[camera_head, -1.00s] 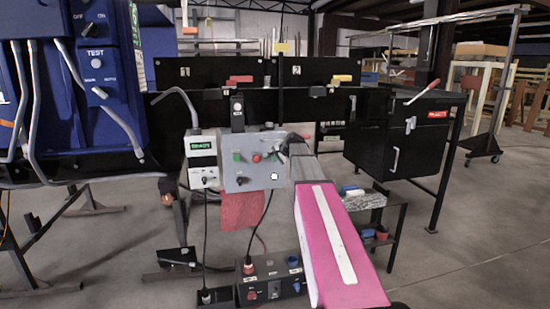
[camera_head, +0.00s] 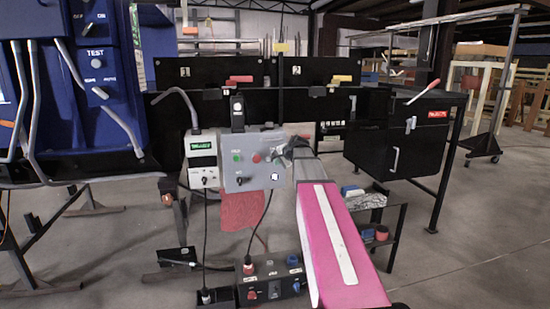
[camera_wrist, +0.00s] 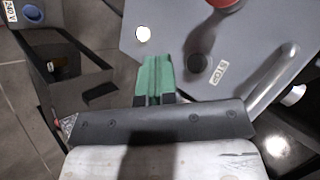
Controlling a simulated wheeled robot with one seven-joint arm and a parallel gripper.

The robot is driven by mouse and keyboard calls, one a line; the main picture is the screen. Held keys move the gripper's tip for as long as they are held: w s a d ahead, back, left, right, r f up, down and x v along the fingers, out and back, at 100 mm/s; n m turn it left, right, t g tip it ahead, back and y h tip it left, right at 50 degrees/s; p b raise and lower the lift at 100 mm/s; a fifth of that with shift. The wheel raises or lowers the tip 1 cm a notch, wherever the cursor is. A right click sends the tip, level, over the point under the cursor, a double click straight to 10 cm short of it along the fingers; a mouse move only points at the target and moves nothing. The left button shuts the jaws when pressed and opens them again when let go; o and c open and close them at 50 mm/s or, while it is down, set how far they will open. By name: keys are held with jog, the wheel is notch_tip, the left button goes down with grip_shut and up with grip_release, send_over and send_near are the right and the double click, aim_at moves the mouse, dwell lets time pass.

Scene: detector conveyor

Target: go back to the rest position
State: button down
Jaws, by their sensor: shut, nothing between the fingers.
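My gripper (camera_head: 279,152) is in front of the right part of a grey control box (camera_head: 240,181) in the head view. In the wrist view its green fingers (camera_wrist: 153,79) are together with nothing between them, over or beside the grey box face (camera_wrist: 180,35). I cannot tell whether they touch it. The box has a green button (camera_head: 237,158), a red button (camera_head: 256,157) and a dark knob (camera_head: 240,182). My arm hides part of the box's right side.
A white-and-green meter (camera_head: 202,150) hangs left of the box. A blue test cabinet (camera_head: 95,75) stands at far left. A black socket box (camera_head: 270,283) lies on the floor below.

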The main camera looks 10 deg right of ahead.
dwell(0.4)
jog(key=s+a+f+n+g+h, duration=0.1)
jog(key=s+a+f+n+g, duration=0.2)
jog(key=s+f, duration=0.7)
jog(key=s+a+f+n+g+h, duration=0.1)
jog(key=s+a+f+n+g, duration=0.2)
jog(key=s+f, duration=0.6)
jog(key=s+a+f+n+g+h, duration=0.1)
jog(key=s+a+f+n+g, duration=0.2)
jog(key=s+f, duration=0.7)
jog(key=s+a+n, duration=0.1)
jog(key=s+n, duration=0.1)
jog(key=s, duration=0.2)
jog(key=shift+f+h, duration=0.3)
jog(key=shift+h, duration=0.1)
dwell(0.7)
